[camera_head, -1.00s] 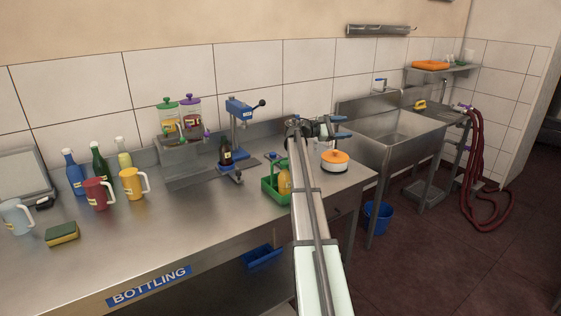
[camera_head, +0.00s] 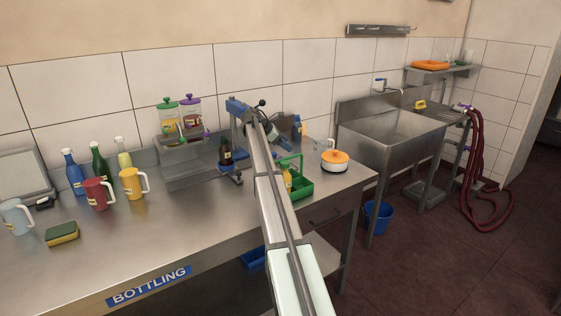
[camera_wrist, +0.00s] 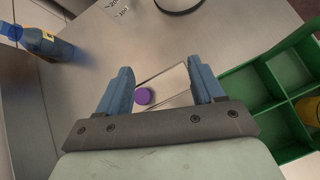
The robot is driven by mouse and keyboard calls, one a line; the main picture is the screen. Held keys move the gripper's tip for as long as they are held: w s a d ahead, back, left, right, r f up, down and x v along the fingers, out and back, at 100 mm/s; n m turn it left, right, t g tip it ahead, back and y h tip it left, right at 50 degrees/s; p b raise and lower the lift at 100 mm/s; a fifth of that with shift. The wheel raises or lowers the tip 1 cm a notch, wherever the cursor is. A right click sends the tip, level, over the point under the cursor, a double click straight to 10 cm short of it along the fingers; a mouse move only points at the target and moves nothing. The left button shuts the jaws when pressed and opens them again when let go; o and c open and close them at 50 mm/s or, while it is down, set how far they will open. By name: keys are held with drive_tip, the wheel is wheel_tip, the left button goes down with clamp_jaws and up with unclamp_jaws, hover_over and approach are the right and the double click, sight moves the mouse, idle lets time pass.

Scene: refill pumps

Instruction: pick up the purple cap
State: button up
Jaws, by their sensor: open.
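The purple cap (camera_wrist: 143,96) lies low on the steel surface in the wrist view, at the near left edge of a pale rectangular plate (camera_wrist: 172,86). My gripper (camera_wrist: 160,86) is open above it, with one blue finger on each side. The cap appears between the fingers, closer to the left one, and nothing is held. I cannot tell the height of the fingers above the cap. In the head view the cap is not visible, and my arm hides most of the area around the gripper.
A green divided crate (camera_wrist: 262,84) stands close to the right finger; it also shows in the head view (camera_head: 303,186). A blue bottle (camera_wrist: 48,44) is at upper left of the wrist view. An orange-topped white pot (camera_head: 334,160) stands near the counter's right end.

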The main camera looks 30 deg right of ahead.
drive_tip(key=w+a+f+n+y, duration=0.1)
drive_tip(key=w+a+f, duration=0.1)
drive_tip(key=a, duration=0.1)
drive_tip(key=w+a+f+n+t+y, duration=0.1)
drive_tip(key=w+a+f+y, duration=0.1)
drive_tip(key=a, duration=0.2)
drive_tip(key=w+a+f+n+y, duration=0.2)
drive_tip(key=a+f, duration=0.1)
drive_tip(key=a, duration=0.1)
drive_tip(key=shift+w+a+f+t, duration=0.1)
drive_tip(key=shift+w+t, duration=0.2)
drive_tip(key=shift+w, duration=0.05)
drive_tip(key=d, duration=0.8)
drive_tip(key=shift+d, duration=0.4)
drive_tip(key=d, duration=0.3)
drive_tip(key=shift+d, duration=0.15)
drive_tip(key=shift+x, duration=1.45)
drive_tip(key=shift+c, duration=0.3)
drive_tip(key=c, duration=0.8)
